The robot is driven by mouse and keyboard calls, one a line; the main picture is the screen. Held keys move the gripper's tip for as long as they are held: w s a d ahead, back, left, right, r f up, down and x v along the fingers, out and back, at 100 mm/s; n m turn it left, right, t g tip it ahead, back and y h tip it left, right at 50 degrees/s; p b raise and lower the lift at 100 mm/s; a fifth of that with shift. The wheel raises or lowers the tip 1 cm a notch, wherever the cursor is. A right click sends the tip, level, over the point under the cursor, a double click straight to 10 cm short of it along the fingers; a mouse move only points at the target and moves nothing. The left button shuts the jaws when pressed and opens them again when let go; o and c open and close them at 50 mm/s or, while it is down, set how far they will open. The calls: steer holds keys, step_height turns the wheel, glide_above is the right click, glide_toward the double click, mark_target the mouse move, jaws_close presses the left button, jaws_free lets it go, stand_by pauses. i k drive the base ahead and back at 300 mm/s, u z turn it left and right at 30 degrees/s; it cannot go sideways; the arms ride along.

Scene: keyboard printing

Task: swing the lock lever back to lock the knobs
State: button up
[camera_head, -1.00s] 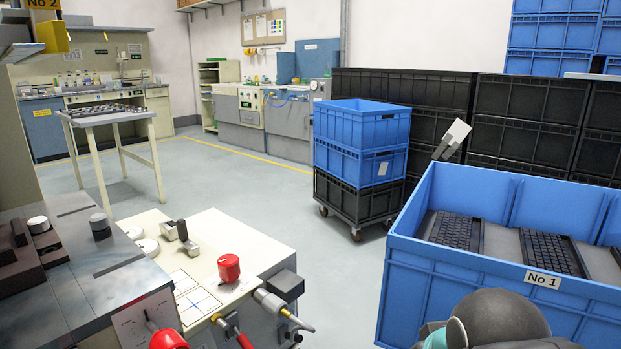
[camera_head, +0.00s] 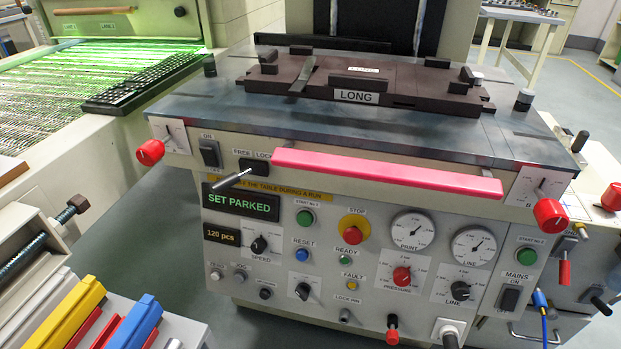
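The lock lever (camera_head: 231,181) is a grey rod on a small dark block under the FREE and LOCK labels on the machine's front. It points down and to the left, towards the FREE side. A red knob (camera_head: 149,152) sits at the left end of the table front, and another red knob (camera_head: 550,214) sits at the right end. Each is beside a white scale plate. My gripper is not in view, and nothing touches the lever.
A pink bar (camera_head: 386,174) runs along the table front just right of the lever. The panel (camera_head: 377,262) below carries buttons, gauges and a display reading SET PARKED. A rack of coloured bars (camera_head: 98,318) stands at lower left. A keyboard (camera_head: 143,83) lies on the green-lit conveyor.

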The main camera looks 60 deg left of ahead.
mark_target(216, 188)
steer(key=u, duration=3.95)
steer(key=k, duration=0.6)
steer(key=z, duration=1.3)
steer(key=i, duration=0.5)
steer(key=z, duration=0.05)
